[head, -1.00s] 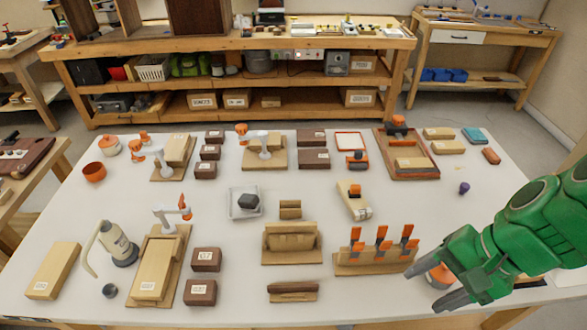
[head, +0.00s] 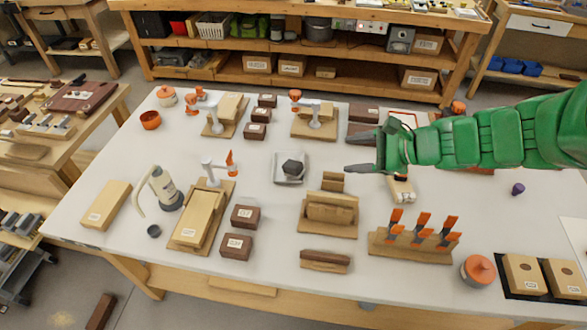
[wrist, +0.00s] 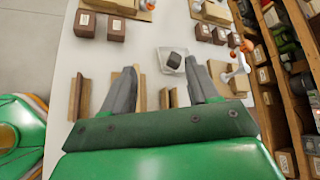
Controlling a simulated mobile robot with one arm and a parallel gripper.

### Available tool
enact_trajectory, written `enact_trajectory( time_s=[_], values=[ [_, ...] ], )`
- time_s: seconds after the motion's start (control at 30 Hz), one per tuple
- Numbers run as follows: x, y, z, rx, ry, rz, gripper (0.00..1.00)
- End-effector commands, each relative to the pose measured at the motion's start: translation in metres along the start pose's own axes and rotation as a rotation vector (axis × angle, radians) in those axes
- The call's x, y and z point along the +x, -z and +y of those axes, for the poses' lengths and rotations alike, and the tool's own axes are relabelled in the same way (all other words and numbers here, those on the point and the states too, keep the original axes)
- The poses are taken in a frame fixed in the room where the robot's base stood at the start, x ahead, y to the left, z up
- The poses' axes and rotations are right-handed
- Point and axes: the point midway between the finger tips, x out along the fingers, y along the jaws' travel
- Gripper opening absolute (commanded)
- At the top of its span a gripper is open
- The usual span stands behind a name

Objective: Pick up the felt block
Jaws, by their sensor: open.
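A dark grey block (head: 292,168), which looks like the felt block, sits in a shallow white tray (head: 279,181) near the middle of the table. The block also shows in the wrist view (wrist: 175,60), ahead of my fingertips and between their lines. My gripper (head: 352,153) is open and empty, above the table to the right of the tray. Its two fingers also show in the wrist view (wrist: 160,78), apart from the block and tray. Nothing hides the block in either view.
A wooden slotted stand (head: 328,215) and a small wooden piece (head: 333,181) stand right of and in front of the tray. Orange-handled tools stand in a rack (head: 410,246) at the front right. Dark labelled boxes (head: 237,246) lie front left. Bare tabletop surrounds the tray.

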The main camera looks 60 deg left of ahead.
Motion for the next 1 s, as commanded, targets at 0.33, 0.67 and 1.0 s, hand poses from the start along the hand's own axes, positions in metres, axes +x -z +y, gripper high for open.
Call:
enact_trajectory(
  time_s=[0.33,0.67,1.0],
  values=[
    [0.096,0.021,-0.044,0.230,0.086,-0.080,0.60],
    [0.189,0.050,-0.064,0.467,0.151,-0.114,0.60],
    [0.252,0.075,-0.064,0.637,0.192,-0.113,0.60]
  ],
)
